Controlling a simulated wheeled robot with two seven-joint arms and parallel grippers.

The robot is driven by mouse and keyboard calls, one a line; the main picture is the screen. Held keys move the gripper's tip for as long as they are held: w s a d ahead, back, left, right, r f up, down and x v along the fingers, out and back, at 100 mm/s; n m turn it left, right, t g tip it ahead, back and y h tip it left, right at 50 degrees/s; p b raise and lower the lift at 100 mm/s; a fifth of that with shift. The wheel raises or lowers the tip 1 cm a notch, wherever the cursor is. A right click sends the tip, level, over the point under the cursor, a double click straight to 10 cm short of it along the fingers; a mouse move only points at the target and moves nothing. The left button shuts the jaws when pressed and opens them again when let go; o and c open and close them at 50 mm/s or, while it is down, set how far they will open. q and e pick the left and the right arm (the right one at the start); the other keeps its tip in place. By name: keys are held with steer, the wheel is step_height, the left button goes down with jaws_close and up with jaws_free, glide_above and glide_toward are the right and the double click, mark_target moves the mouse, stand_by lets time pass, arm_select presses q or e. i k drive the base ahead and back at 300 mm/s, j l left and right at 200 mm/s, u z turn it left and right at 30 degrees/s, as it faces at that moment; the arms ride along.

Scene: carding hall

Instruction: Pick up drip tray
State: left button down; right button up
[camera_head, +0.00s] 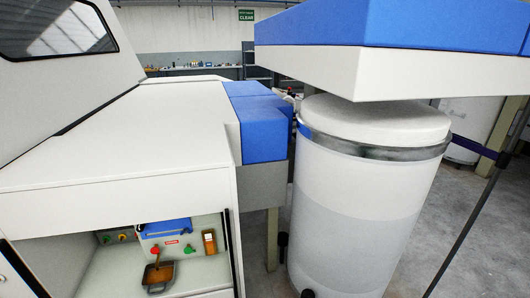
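A small brown tray (158,278), which looks like the drip tray, sits on the pale floor of an open compartment low in the white machine, at the lower left of the head view. A dark liquid or dark inside seems to show in it, but it is too small to be sure. A red-topped part (155,251) stands just above its back edge. Neither of my grippers is in view.
The compartment lies under a white machine top (120,185). Inside are a blue-topped unit (165,228), a brown item (209,242) and knobs. A large white drum (360,190) stands to the right beneath a blue-white overhang (390,70).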

mark_target(151, 279)
steer(key=k+u, duration=0.15)
steer(key=u, duration=1)
